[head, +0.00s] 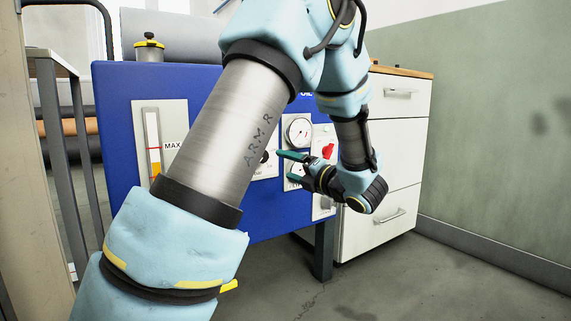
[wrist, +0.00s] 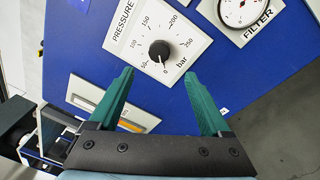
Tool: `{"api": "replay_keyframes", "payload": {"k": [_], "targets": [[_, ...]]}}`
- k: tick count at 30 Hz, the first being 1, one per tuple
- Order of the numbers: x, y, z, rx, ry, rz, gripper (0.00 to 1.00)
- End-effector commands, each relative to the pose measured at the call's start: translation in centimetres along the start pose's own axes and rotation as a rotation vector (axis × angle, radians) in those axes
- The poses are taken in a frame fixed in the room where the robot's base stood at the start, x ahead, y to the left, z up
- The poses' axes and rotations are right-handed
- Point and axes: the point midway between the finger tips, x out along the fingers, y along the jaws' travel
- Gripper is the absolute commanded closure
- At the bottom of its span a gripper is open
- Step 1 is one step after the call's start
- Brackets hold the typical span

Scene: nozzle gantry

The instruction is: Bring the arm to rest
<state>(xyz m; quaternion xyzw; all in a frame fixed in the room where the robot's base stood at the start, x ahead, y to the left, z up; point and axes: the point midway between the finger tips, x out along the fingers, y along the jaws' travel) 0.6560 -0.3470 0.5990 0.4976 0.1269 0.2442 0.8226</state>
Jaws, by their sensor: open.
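My gripper (head: 290,168) is in front of the blue panel (head: 115,100) in the head view, with its teal fingers pointing left toward the panel. In the wrist view my gripper (wrist: 165,98) is open, and nothing is between its fingers. Beyond the fingertips is a black pressure knob (wrist: 159,50) on a white plate with a scale in bar. A filter gauge (wrist: 240,8) is at the top right of the wrist view. My arm crosses the middle of the head view and hides part of the panel.
A white drawer cabinet (head: 385,150) with a wooden top stands right of the panel. A red switch (head: 328,151) and a round gauge (head: 299,131) are close to my gripper. A level gauge (head: 153,140) is at the panel's left. The floor (head: 400,280) at front right is clear.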

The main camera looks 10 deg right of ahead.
Motion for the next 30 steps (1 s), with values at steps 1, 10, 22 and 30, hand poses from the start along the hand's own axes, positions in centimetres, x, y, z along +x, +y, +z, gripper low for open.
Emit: {"api": "replay_keyframes", "payload": {"k": [1, 10, 22, 30], "targets": [[0.0, 0.0, 0.0, 0.0, 0.0, 0.0, 0.18], [1.8, 0.4, 0.5, 0.09, -0.045, -0.075, 0.18], [4.2, 0.5, -3.1, 1.017, -0.616, -0.622, 0.18], [-1.8, 3.8, -14.6, 1.656, -1.118, -0.934, 0.18]]}}
